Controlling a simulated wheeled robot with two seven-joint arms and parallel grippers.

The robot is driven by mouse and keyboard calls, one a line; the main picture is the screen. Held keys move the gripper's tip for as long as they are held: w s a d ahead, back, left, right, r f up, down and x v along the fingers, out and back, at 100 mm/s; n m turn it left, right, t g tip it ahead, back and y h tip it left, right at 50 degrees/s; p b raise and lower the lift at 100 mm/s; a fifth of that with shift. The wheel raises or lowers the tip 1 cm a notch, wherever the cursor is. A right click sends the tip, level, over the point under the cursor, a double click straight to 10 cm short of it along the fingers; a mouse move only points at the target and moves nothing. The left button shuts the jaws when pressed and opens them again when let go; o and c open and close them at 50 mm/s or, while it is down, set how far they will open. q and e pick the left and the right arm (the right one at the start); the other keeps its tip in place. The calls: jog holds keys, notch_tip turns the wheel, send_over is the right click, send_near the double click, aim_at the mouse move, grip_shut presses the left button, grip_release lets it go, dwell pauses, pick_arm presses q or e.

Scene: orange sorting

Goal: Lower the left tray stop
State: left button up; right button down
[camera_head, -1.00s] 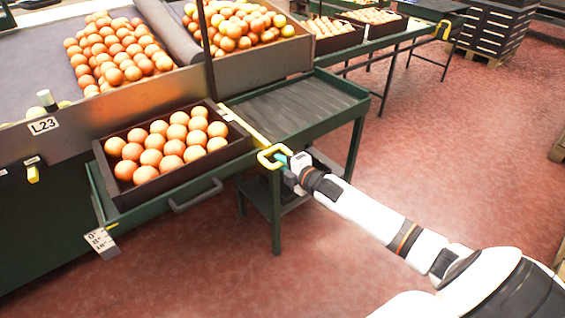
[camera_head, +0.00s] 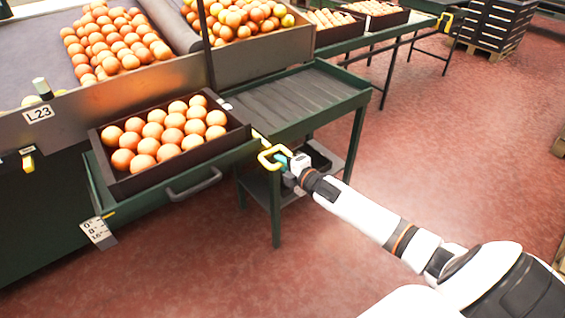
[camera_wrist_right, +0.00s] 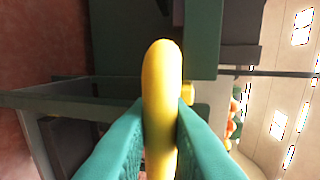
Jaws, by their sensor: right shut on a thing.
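The tray stop is a yellow bar with a looped yellow handle (camera_head: 268,153), at the near right corner of the green stand. Only a short piece of its bar shows beside the crate. My right gripper (camera_head: 283,161) reaches in from the lower right and is shut on the handle. In the right wrist view its teal fingers (camera_wrist_right: 160,140) press on both sides of the yellow handle (camera_wrist_right: 161,75). A dark crate (camera_head: 236,136) of oranges sits on the stand just left of the handle. My left gripper is out of view.
A green side table (camera_head: 310,100) with a bare dark top stands right of the crate. A grey pull handle (camera_head: 194,186) and an angle scale plate (camera_head: 98,231) are on the stand's front. Sorting bins with oranges are behind. The red floor (camera_head: 440,160) at right is open.

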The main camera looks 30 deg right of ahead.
jog(key=shift+s+f, duration=0.1)
jog(key=shift+f, duration=0.25)
jog(key=c, duration=1.4)
grip_release()
jog(key=shift+r, duration=0.1)
